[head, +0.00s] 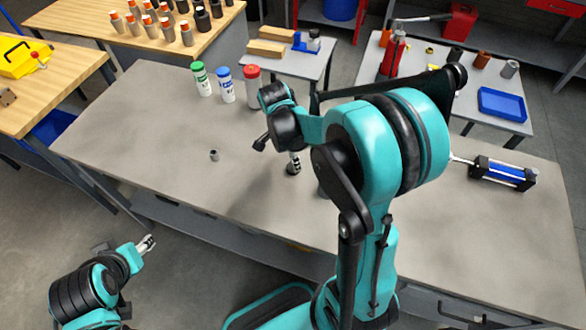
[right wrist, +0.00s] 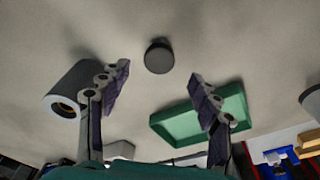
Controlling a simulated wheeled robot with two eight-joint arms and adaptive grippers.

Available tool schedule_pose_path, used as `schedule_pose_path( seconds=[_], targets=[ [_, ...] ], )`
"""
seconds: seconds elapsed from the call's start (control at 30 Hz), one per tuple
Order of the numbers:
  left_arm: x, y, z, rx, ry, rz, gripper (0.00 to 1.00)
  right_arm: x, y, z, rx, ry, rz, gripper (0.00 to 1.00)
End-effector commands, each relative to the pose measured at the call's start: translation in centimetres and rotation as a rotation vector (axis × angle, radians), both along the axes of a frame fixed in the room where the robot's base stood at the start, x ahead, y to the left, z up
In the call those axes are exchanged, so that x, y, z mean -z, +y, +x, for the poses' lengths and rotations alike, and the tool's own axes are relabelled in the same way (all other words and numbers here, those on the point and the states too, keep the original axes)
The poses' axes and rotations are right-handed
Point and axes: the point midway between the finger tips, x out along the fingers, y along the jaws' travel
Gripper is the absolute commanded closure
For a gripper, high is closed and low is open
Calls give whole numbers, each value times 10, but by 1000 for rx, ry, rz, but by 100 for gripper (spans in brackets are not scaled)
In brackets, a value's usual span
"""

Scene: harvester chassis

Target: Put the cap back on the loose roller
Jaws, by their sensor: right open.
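My right gripper (head: 293,164) points down over the middle of the grey workbench. In the right wrist view its two fingers (right wrist: 162,94) stand apart with nothing between them. A small dark round piece, which looks like the cap (right wrist: 159,56), lies on the bench beyond the fingertips. A grey hollow cylinder, which looks like the loose roller (right wrist: 68,88), lies on its side, partly behind the left finger. My arm hides much of this area in the head view. My left gripper (head: 148,243) is off the bench at the lower left; its opening is unclear.
A small grey cylinder (head: 214,155) stands alone on the bench. Three capped bottles (head: 227,86) stand at the back. A green tray (right wrist: 190,122) lies behind the right finger. A black and blue device (head: 503,173) sits at the right. The bench's left part is mostly clear.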

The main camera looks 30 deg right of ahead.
Motion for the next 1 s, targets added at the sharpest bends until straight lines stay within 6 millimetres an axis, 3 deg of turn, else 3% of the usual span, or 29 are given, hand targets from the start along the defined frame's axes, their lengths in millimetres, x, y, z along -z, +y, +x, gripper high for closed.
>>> schedule_pose_path(
  seconds=[0.17, 0.5, 0.87, 1.0],
  targets=[
    [3, 0, 0, 0, 0, 0, 51, 4, 0, 0, 0, 0, 0, 37],
    [27, 0, 0, 0, 0, 0, 51, 51, -7, -1, 1, 0, 0, 37],
    [25, 0, 0, 0, 0, 0, 51, 51, -7, -2, 0, 0, 0, 37],
    [25, 0, 0, 0, 0, 0, 51, 51, -7, -2, 0, 0, 0, 72]
  ],
)
